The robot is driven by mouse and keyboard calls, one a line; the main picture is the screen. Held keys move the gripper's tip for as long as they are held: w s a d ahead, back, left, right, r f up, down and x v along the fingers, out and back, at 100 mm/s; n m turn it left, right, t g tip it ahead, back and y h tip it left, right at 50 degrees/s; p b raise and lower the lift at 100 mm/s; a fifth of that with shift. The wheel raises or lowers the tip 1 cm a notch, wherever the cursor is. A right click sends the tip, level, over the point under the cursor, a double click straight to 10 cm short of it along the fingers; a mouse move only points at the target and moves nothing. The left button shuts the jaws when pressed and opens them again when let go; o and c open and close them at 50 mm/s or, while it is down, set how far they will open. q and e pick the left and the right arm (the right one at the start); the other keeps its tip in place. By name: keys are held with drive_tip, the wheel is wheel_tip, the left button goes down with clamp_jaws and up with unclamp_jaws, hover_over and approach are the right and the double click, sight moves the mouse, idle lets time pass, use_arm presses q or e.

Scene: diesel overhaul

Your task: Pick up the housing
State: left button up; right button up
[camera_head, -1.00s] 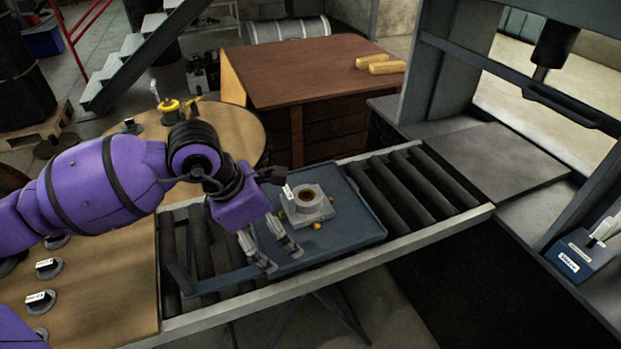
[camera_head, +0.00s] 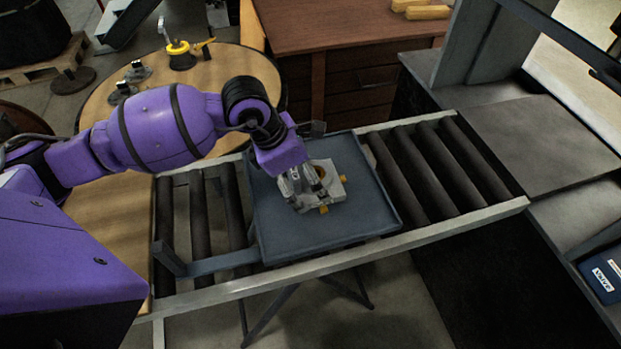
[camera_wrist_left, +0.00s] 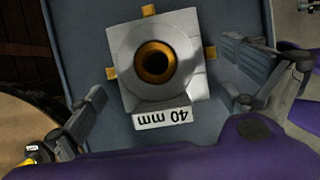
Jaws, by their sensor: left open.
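The housing (camera_head: 329,187) is a light grey squarish block with a round boss, a brass-lined bore and small yellow tabs on its sides. It sits on the blue tray (camera_head: 355,217). In the left wrist view the housing (camera_wrist_left: 190,68) shows from above, with a "40 mm" label on the side near the wrist. My left gripper (camera_head: 298,190) is at the housing's left side, pointing down. In the wrist view its fingers (camera_wrist_left: 165,85) are spread, one on each side of the housing, with gaps between. My right gripper is not in view.
The tray lies on a roller conveyor (camera_head: 430,170) with metal side rails. A round wooden table (camera_head: 225,75) with a yellow-topped fixture (camera_head: 178,52) stands behind the left arm. A brown bench (camera_head: 340,25) is at the back. A grey press frame (camera_head: 480,45) stands right.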

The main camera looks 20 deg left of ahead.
use_arm(q)
drive_tip(key=shift+w+d+f, duration=0.2)
drive_tip(key=shift+d+f, duration=0.1)
drive_tip(key=shift+f, duration=0.35)
drive_tip(key=c, duration=1.8)
drive_tip(key=shift+w+r, duration=0.1)
drive_tip(key=shift+r, duration=0.05)
drive_tip(key=shift+c, duration=0.9)
drive_tip(key=shift+r, duration=0.1)
drive_tip(key=shift+r, duration=0.25)
drive_tip(key=r, duration=0.3)
drive_tip(key=shift+d, duration=0.2)
drive_tip(key=s+d+r, duration=0.9)
drive_tip(key=d, duration=0.1)
drive_tip(key=shift+d+r+b, duration=0.15)
drive_tip(key=shift+d+b, duration=0.05)
drive_tip(key=shift+b, duration=0.15)
